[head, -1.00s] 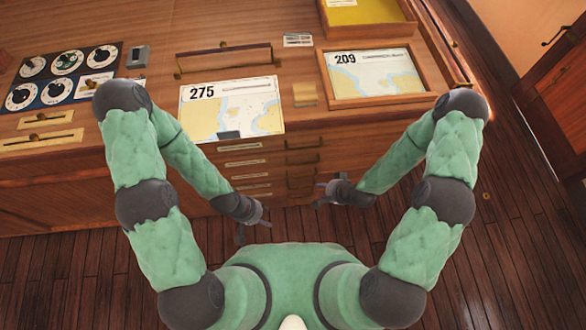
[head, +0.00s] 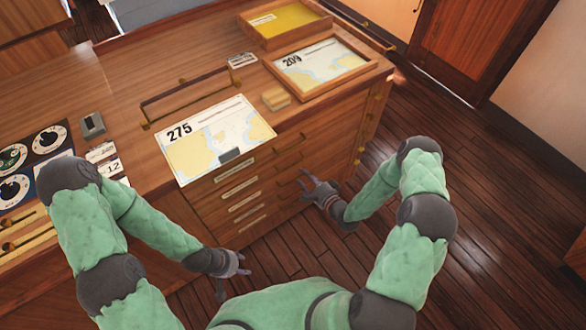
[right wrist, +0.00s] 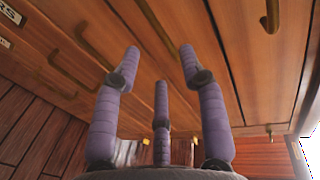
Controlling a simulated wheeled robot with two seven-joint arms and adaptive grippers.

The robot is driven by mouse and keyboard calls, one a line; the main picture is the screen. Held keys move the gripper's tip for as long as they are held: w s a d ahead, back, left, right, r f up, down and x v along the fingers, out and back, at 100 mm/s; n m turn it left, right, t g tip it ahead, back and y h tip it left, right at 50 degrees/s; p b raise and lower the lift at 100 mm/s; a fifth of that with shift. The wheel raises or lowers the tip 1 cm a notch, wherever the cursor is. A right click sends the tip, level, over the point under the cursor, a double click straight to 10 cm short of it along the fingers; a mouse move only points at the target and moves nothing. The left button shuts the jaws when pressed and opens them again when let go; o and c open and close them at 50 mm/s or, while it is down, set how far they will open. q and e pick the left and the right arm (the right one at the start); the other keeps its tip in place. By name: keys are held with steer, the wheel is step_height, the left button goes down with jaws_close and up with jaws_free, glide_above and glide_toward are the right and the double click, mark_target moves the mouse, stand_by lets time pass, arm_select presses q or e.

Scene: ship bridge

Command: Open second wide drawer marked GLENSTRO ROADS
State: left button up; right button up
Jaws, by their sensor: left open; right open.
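The wooden chart cabinet has a stack of wide drawers (head: 262,170) with pale labels and brass handles. The label lettering is too small to read in the head view, so I cannot tell which is GLENSTRO ROADS. The drawers look closed. In the right wrist view a cut-off label (right wrist: 5,14) ends in "RS", and brass handles (right wrist: 75,80) run along the drawer fronts. My right gripper (head: 308,185) is open and empty in front of the drawers, near the handles' right side; its fingers (right wrist: 160,55) point at the wood. My left gripper (head: 238,272) is open, low and away from the drawers.
Chart 275 (head: 218,135), a chart 209 tray (head: 322,64) and a yellow-bottomed tray (head: 284,20) are on the cabinet top. Dials (head: 45,140) stand at left. Smaller brass handles are on the cabinet's right side (head: 362,135). Floor (head: 470,200) is clear at right.

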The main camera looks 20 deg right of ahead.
mark_target(294, 164)
steer(key=b+x, duration=0.1)
steer(key=x, duration=0.7)
steer(key=shift+w+a+b, duration=0.2)
steer(key=shift+w+b, duration=0.1)
jaws_close()
